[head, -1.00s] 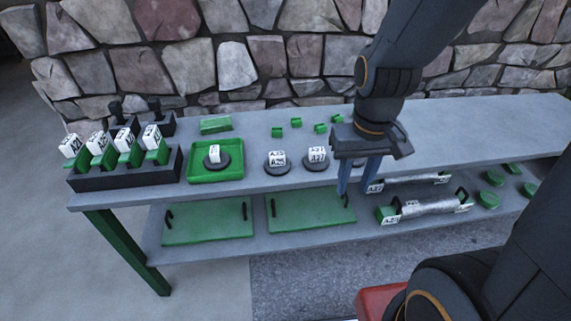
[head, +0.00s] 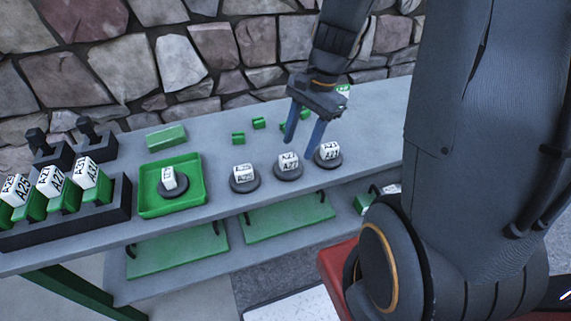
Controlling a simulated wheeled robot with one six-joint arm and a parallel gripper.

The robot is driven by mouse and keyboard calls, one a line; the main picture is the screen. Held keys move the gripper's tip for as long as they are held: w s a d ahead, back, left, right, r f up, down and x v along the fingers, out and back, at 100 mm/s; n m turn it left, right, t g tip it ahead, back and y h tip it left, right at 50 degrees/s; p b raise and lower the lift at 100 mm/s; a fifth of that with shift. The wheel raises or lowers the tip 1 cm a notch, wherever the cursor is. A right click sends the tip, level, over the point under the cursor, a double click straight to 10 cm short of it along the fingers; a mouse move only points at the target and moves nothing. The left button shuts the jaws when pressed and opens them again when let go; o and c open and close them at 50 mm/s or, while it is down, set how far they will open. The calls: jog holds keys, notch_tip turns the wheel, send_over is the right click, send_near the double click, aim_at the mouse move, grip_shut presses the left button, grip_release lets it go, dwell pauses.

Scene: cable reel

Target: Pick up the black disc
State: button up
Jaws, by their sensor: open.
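Several black discs with white labelled blocks on top are on the grey bench in the head view. One disc (head: 173,195) lies in a green tray (head: 196,203). Three more stand in a row to its right: a left one (head: 245,186), a middle one (head: 288,174) and a right one (head: 328,162). My gripper (head: 302,147) is open and empty, pointing down. Its blue fingers show just above the middle and right discs in the picture. Its exact height over the bench is hard to tell.
A black rack (head: 100,214) with green holders and white labelled blocks stands at the left end. Small green blocks (head: 238,139) and a green bar (head: 166,138) lie at the back. Green trays (head: 178,250) with black handles sit on the lower shelf. A stone wall rises behind.

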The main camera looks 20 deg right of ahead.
aim_at(289, 156)
jog(key=w+f+m, duration=0.1)
jog(key=f, duration=0.1)
jog(key=w+a+f+m+y, duration=0.1)
jog(key=f+m, duration=0.1)
jog(key=f, duration=0.1)
jog(key=w+a+f+m, duration=0.1)
jog(key=f+m, duration=0.1)
jog(key=f, duration=0.1)
jog(key=shift+f, duration=0.2)
grip_shut()
jog(key=shift+r, duration=0.1)
